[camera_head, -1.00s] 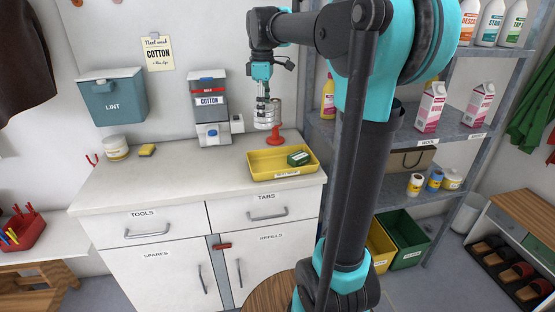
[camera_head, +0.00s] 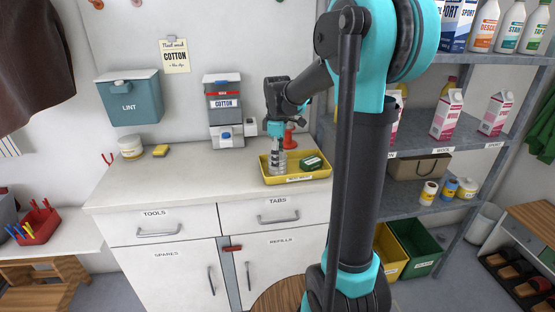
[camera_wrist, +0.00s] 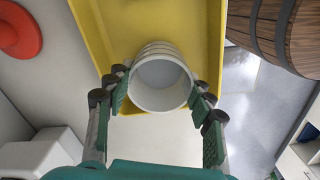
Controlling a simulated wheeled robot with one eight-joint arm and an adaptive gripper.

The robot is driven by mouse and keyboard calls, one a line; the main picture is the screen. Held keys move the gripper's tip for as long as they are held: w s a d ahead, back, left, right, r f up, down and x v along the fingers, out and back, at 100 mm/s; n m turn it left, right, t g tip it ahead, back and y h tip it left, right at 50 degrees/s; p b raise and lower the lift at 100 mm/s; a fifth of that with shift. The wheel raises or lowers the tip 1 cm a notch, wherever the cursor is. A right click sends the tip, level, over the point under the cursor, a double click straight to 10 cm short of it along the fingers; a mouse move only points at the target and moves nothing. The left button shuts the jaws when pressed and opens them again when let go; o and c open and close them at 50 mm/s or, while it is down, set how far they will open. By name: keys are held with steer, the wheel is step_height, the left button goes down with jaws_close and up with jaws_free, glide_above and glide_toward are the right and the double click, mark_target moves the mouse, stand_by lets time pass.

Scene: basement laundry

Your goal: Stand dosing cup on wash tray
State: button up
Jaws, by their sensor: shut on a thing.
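The dosing cup (camera_head: 278,168) is a pale grey-white ribbed cup. My gripper (camera_head: 277,158) is shut on its sides and points down, with the cup at the left part of the yellow wash tray (camera_head: 293,181). In the wrist view, I look into the empty open cup (camera_wrist: 160,76) between my fingers (camera_wrist: 160,90); it overlaps the tray's floor and one rim (camera_wrist: 96,45). The cup looks about upright. Its base is hidden, so I cannot tell whether it touches the tray.
A dark green box (camera_head: 311,163) lies in the tray's right part. A red object (camera_head: 289,138) stands behind the tray. The counter left of the tray (camera_head: 200,178) is clear.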

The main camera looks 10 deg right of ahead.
steer(key=shift+f, duration=0.15)
steer(key=o, duration=1.2)
steer(key=shift+f, duration=0.1)
steer(key=shift+c, duration=0.2)
step_height(320, 180, up, 12)
steer(key=shift+r, duration=0.2)
